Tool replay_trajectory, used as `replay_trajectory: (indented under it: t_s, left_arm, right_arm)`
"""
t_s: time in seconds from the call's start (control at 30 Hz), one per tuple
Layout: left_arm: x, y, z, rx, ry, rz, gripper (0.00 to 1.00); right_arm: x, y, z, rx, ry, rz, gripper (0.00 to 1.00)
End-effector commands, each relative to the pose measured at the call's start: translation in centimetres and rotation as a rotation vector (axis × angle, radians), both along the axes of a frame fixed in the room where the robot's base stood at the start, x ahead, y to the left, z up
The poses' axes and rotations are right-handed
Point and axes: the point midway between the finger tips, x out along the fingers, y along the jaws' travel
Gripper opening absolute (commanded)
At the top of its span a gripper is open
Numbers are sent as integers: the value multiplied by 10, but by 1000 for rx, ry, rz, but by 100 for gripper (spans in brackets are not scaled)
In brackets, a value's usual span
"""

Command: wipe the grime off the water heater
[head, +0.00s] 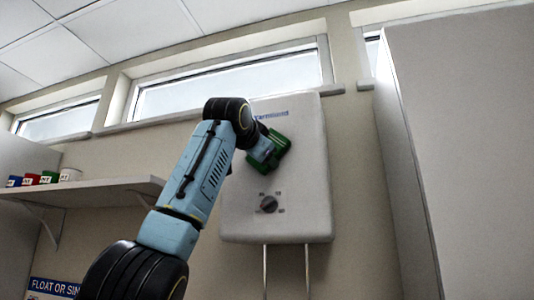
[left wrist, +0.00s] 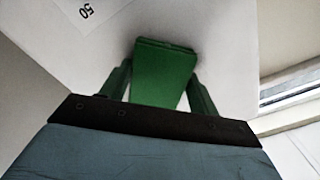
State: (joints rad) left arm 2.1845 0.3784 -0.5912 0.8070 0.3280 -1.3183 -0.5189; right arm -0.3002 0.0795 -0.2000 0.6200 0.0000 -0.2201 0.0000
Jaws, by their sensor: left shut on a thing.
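The white water heater (head: 303,190) hangs on the wall in the head view, with blue lettering at its top and a dark dial low on its front. My left gripper (head: 271,150) is at the upper part of its front. It is shut on a green block (head: 281,141), perhaps a sponge. In the left wrist view the green block (left wrist: 164,72) sits between the two green fingers, against or very close to the pale heater surface (left wrist: 225,50); contact is hard to tell. I make out no grime on the visible front; my arm and the block hide part of it. My right gripper is out of view.
A tall grey cabinet (head: 412,170) stands close on the right. A shelf (head: 100,192) with several small coloured cups is on the left wall. Two pipes (head: 307,270) run down under the heater. Windows (head: 230,85) line the wall above.

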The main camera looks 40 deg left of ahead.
Motion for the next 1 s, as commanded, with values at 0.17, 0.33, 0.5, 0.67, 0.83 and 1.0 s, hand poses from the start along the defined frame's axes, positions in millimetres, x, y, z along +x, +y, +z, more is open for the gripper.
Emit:
replay_trajectory:
  t_s: [0.17,0.33,0.5,0.67,0.83,1.0]
  left_arm:
    - [-3,11,0,-1,1,1,43]
    - [-7,26,0,-2,1,1,43]
    - [-9,33,0,-1,0,1,43]
    - [-12,40,0,-2,0,1,43]
    - [-16,54,0,-2,-1,1,43]
    - [-19,64,0,-1,0,1,43]
  right_arm:
    - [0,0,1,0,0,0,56]
    - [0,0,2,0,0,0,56]
    - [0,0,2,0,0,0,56]
    - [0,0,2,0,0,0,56]
    - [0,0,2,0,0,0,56]
    - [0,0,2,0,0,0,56]
